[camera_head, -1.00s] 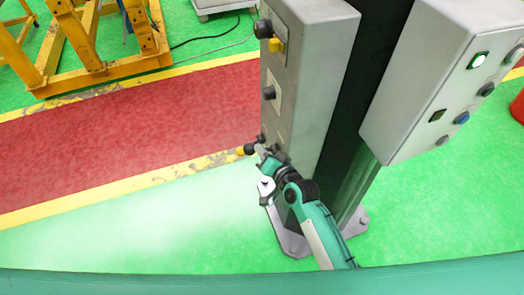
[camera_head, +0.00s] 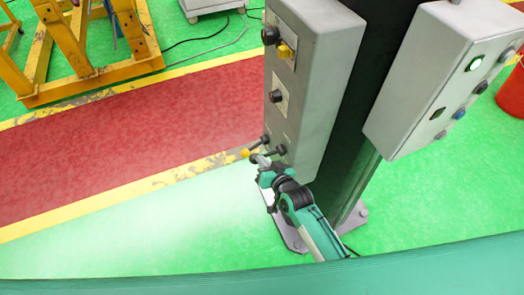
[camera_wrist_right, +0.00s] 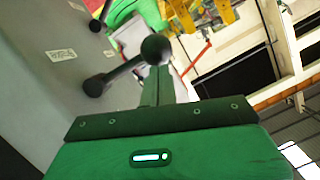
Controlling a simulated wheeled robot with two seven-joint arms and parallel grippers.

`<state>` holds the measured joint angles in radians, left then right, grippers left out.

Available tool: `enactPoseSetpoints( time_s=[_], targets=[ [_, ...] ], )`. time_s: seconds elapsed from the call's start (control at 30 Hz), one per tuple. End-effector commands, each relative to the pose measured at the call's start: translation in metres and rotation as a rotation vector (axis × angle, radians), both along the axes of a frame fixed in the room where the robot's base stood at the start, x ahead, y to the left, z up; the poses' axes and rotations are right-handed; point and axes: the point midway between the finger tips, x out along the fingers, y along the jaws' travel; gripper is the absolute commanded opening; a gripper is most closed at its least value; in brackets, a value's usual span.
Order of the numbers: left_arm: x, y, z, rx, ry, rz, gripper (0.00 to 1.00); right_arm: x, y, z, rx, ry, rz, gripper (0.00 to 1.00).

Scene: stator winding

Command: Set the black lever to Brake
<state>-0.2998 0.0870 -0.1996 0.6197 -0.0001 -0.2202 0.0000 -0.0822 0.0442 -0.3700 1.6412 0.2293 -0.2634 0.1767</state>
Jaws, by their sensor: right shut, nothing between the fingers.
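The black lever (camera_wrist_right: 124,69) shows in the right wrist view, with a round ball knob (camera_wrist_right: 155,48) on a thin rod that sticks out from the grey control box (camera_head: 315,75). In the head view, the low part of the box carries a yellow-tipped lever (camera_head: 246,153) and, beside it, a dark lever mount (camera_head: 281,149). My right gripper (camera_head: 262,163) is shut and empty close to these levers. In the right wrist view its fingers (camera_wrist_right: 158,82) lie just under the ball knob. I cannot tell whether they touch it. Lever markings are unreadable. My left gripper is out of view.
Higher on the same box are a black knob with a yellow part (camera_head: 286,50) and another black knob (camera_head: 277,97). A second box (camera_head: 425,80) with buttons hangs to the right of a dark column. The red floor lane (camera_head: 130,135) to the left is clear.

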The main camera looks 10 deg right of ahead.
Motion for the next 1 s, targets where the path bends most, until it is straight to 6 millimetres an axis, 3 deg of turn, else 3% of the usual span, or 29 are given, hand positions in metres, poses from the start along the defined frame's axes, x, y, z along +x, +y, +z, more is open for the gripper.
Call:
enactPoseSetpoints(
  time_s=[0.2, 0.53, 1.0],
  targets=[
    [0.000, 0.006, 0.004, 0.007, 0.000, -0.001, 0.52, -0.001, 0.006, -0.017, -0.184, -0.061, -0.001, 0.00],
    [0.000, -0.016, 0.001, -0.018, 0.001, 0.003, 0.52, -0.002, 0.007, -0.039, -0.406, -0.134, -0.001, 0.00],
    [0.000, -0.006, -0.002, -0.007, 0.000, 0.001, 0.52, -0.002, 0.005, -0.049, -0.403, -0.133, 0.001, 0.00]
  ],
)
